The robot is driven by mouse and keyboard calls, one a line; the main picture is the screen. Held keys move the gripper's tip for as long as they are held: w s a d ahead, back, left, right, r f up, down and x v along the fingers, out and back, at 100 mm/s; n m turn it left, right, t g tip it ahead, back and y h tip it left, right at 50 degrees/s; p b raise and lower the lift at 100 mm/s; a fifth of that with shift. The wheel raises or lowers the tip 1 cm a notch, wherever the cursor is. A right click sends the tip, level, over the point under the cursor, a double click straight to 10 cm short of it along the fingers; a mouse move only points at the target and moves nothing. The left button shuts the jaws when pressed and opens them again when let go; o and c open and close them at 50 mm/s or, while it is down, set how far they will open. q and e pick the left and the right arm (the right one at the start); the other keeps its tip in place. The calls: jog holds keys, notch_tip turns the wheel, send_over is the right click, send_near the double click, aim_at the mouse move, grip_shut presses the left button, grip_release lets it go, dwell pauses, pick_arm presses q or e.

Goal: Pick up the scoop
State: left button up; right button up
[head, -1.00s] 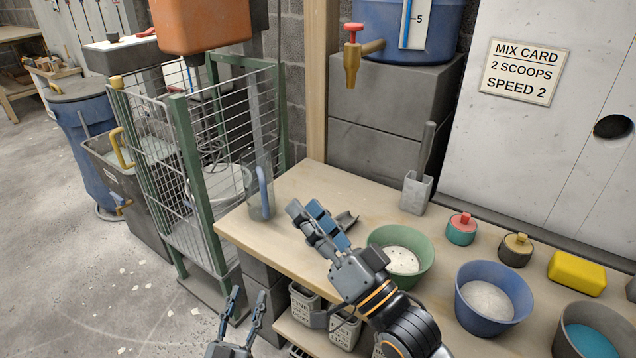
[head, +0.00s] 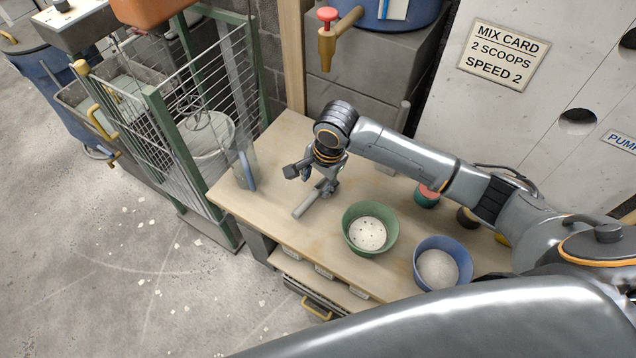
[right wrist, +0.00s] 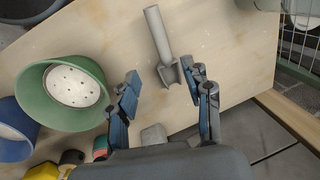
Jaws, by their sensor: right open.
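The scoop is grey, with a round straight handle, and lies on the wooden bench. In the head view its handle (head: 306,204) shows just below my right gripper (head: 308,181), and its head is partly hidden by the gripper. In the right wrist view the whole scoop (right wrist: 158,38) shows, handle pointing up and away. My right gripper (right wrist: 163,82) is open above the bench, with the scoop's head close to the right-hand finger. I cannot tell whether they touch. Nothing is held between the fingers. My left gripper is out of view.
A green bowl (head: 350,236) of white powder and a blue bowl (head: 424,278) stand right of the scoop. A clear jug with a blue handle (head: 247,172) stands at the bench's left end. A wire cage (head: 194,75) stands beyond that edge. Bare bench lies around the scoop.

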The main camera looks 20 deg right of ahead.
aim_at(310, 199)
jog(key=f, duration=0.3)
jog(key=w+a+f+b, duration=0.1)
jog(key=f, duration=0.3)
jog(key=w+f, duration=0.1)
jog(key=f, duration=0.3)
jog(key=shift+a+f, duration=0.2)
jog(key=shift+a, duration=0.15)
grip_shut()
